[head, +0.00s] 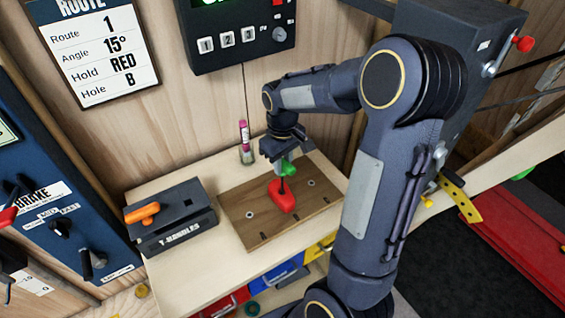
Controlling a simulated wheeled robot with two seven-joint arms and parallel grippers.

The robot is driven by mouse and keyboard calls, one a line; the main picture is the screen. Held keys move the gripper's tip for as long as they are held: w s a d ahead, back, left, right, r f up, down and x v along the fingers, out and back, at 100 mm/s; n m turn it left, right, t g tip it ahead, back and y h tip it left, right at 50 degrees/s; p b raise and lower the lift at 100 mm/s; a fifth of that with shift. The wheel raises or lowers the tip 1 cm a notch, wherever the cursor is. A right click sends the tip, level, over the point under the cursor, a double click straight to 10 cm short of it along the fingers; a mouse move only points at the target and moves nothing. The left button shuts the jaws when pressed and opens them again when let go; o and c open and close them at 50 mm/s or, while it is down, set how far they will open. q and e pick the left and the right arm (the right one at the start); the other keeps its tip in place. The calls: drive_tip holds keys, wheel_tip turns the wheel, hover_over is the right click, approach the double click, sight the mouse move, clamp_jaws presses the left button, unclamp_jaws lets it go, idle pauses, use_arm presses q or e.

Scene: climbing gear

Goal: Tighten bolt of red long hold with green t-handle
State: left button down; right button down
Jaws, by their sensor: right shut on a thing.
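The red long hold (284,200) lies on a brown wooden board (245,225) on the bench. The green t-handle (288,168) stands nearly upright over it, its thin dark shaft reaching down to the hold's upper part. The bolt is too small to make out, so I cannot tell if the tip is seated in it. My right gripper (277,157) comes down from above and is shut on the green t-handle, partly covering its grip. My left gripper is not in view.
A black T-handles box (178,228) with an orange t-handle (143,213) stands left of the board. A pink-topped marker stands in a holder (246,155) behind it. Coloured bins (276,273) sit below the bench top. A route sign (100,50) hangs on the wall.

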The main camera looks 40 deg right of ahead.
drive_tip(key=shift+r+p, duration=0.5)
drive_tip(key=shift+r, duration=0.4)
drive_tip(key=n, duration=0.3)
drive_tip(key=shift+n, duration=0.3)
drive_tip(key=n, duration=0.7)
drive_tip(key=shift+w+p, duration=0.1)
drive_tip(key=shift+p, duration=0.3)
drive_tip(key=n, duration=0.3)
drive_tip(key=shift+p, duration=0.35)
drive_tip(key=n, duration=0.8)
